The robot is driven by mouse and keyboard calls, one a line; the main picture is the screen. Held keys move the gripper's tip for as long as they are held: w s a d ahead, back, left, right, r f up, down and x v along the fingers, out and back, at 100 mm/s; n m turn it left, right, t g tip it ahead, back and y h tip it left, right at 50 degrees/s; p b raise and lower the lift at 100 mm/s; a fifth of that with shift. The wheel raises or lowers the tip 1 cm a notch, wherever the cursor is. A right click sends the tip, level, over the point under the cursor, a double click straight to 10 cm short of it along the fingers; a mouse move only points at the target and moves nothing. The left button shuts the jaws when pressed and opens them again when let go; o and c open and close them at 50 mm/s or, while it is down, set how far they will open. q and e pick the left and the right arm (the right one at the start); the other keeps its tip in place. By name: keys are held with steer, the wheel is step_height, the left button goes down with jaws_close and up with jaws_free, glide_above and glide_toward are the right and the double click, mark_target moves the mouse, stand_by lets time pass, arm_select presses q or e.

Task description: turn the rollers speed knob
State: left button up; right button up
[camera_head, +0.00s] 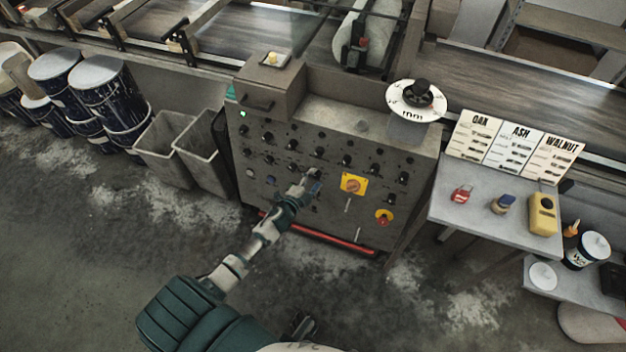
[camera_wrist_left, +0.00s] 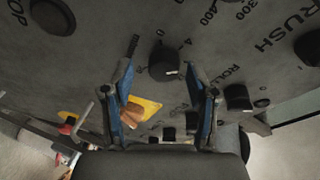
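The grey control panel (camera_head: 335,150) carries rows of black knobs. My left gripper (camera_head: 314,184) is in front of its middle; it also shows in the left wrist view (camera_wrist_left: 165,95) with its two blue fingers apart and nothing between the tips. A black knob with a white mark (camera_wrist_left: 164,62) lies ahead, roughly between the fingertips; contact is not seen. Lettering starting "ROLL" (camera_wrist_left: 222,77) is partly hidden by the right-hand finger, beside another black knob (camera_wrist_left: 238,98). I cannot tell which knob this label belongs to. A dark part at the head view's bottom may be my right gripper (camera_head: 300,326).
A yellow plate with a switch (camera_head: 352,184) and a red-yellow knob (camera_head: 384,217) sit right of my left gripper. A large white dial (camera_head: 416,100) tops the panel. Grey bins (camera_head: 166,150) stand left; a side table (camera_head: 465,208) with small items stands right.

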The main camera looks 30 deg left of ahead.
arm_select(q)
steer(key=shift+s, duration=0.1)
steer(key=shift+s+a, duration=0.1)
steer(key=shift+s, duration=0.25)
steer(key=s+r, duration=0.1)
steer(key=s, duration=1)
steer(key=shift+d+r, duration=0.2)
steer(key=shift+r, duration=0.15)
